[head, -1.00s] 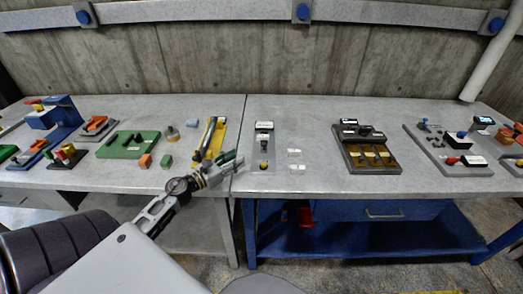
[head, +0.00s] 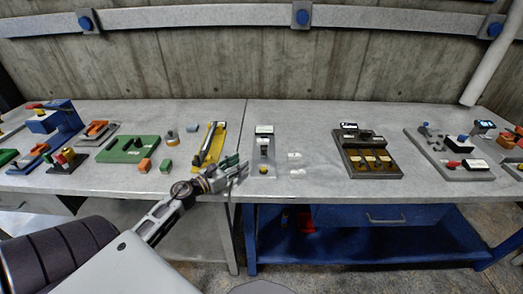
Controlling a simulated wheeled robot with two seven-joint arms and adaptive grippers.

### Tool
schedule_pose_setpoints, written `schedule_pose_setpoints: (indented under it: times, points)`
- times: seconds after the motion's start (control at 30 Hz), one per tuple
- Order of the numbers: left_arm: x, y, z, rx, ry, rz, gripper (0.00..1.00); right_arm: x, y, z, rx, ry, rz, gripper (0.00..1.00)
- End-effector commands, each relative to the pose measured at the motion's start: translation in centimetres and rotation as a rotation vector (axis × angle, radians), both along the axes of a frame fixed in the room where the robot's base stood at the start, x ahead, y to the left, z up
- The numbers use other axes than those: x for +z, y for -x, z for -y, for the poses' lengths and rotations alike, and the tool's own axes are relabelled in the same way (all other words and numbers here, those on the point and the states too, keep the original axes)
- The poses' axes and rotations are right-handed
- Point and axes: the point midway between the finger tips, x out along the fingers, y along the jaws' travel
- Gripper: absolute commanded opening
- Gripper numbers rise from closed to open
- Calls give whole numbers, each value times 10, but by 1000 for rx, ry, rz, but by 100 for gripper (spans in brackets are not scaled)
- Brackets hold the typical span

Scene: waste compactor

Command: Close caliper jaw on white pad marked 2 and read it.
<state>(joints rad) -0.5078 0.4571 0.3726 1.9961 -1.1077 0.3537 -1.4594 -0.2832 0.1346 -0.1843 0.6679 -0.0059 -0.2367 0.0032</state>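A grey plate (head: 263,172) with a pale display (head: 264,129), a dark part and a yellow knob (head: 263,169) lies just right of the table seam; it looks like the caliper station, but its jaw is too small to make out. Two small white pads lie right of it, a far one (head: 295,155) and a near one (head: 298,171). I cannot read any mark on them. My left gripper (head: 240,166) is just left of the grey plate, near the table's front edge. Its fingers look apart with nothing between them. My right gripper is out of view.
A yellow tray with a dark bar (head: 210,143) lies close behind my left gripper. A green board (head: 128,148) and small blocks lie further left. A dark fixture (head: 366,153) and a grey station (head: 450,155) stand right. Table between pads and dark fixture is clear.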

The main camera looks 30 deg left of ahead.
Motion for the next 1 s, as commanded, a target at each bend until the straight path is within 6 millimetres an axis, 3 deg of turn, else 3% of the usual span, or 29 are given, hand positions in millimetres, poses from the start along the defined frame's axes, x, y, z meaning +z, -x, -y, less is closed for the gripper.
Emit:
schedule_pose_setpoints:
  times: [0.3, 0.5, 1.0]
  points:
    - [1, -26, 6, 0, -1, 0, 40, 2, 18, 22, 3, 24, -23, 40]
    - [2, -42, 9, 0, -2, 0, 40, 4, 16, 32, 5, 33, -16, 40]
    - [1, -78, 18, 1, -1, 0, 40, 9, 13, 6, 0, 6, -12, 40]
